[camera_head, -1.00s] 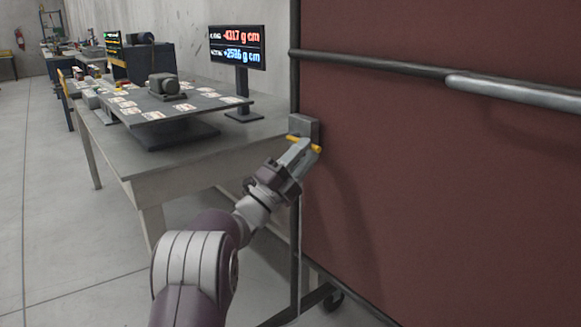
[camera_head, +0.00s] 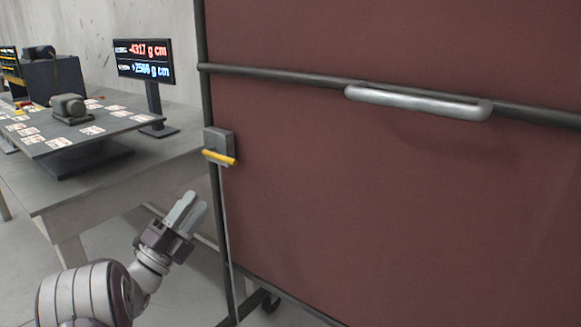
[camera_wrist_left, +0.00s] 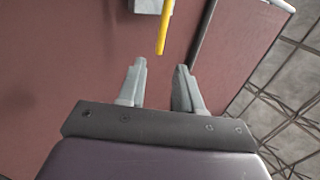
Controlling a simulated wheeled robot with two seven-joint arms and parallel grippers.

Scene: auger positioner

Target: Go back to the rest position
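My left gripper (camera_head: 190,208) is in front of the lower left edge of the dark red panel, pointing up. In the left wrist view its two fingers (camera_wrist_left: 159,80) stand apart with nothing between them. The yellow bar (camera_head: 219,158) of the grey latch block (camera_head: 217,139) sits above and to the right of the fingertips, clear of them. The bar also shows beyond the fingers in the left wrist view (camera_wrist_left: 165,28). My right gripper is not in view.
The red panel (camera_head: 350,200) fills the right side and carries a silver handle (camera_head: 420,102). A grey table (camera_head: 110,190) at the left bears a tilted board (camera_head: 100,130) with cards and a grey machine (camera_head: 68,107). A display (camera_head: 144,60) stands behind.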

